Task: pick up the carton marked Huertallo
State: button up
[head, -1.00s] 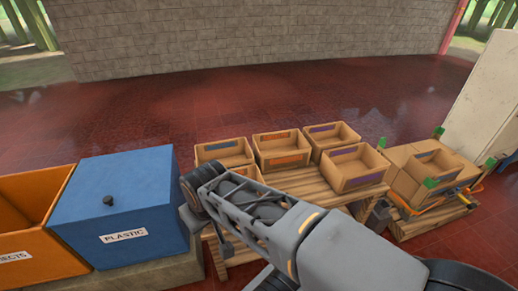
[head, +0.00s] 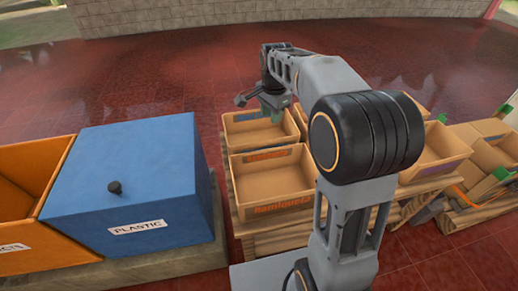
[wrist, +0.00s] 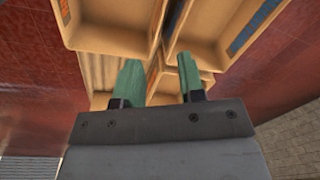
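Several open tan cartons with coloured labels stand on a slatted wooden stand. The name Huertallo cannot be read on any of them. More cartons are partly hidden by my arm, and one shows at right (head: 437,150). My gripper (head: 273,104) is above the back-left carton area. In the wrist view its green fingers (wrist: 159,80) are apart, with nothing between them; carton rims and walls lie beyond.
A blue bin marked PLASTIC (head: 135,185) and an orange bin (head: 22,185) stand left of the wooden stand (head: 262,243). At right, more cartons with green corners (head: 490,150) sit on a low pallet. Red tiled floor (head: 160,85) is clear behind.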

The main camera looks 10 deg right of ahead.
jog(key=w+f+m+g+b, duration=0.1)
jog(key=w+f+m+b, duration=0.2)
jog(key=w+f+m, duration=0.35)
jog(key=n+b, duration=0.1)
jog(key=b, duration=0.1)
send_over(265, 145)
notch_tip(265, 145, down, 10)
jog(key=shift+w+d+f+b, duration=0.1)
jog(key=shift+f+b, duration=0.4)
jog(key=shift+f, duration=0.95)
jog(key=shift+w+f+b, duration=0.1)
jog(key=shift+f+b, duration=0.35)
jog(key=shift+f, duration=0.95)
jog(key=shift+c, duration=0.4)
grip_shut()
jog(key=shift+r, duration=0.1)
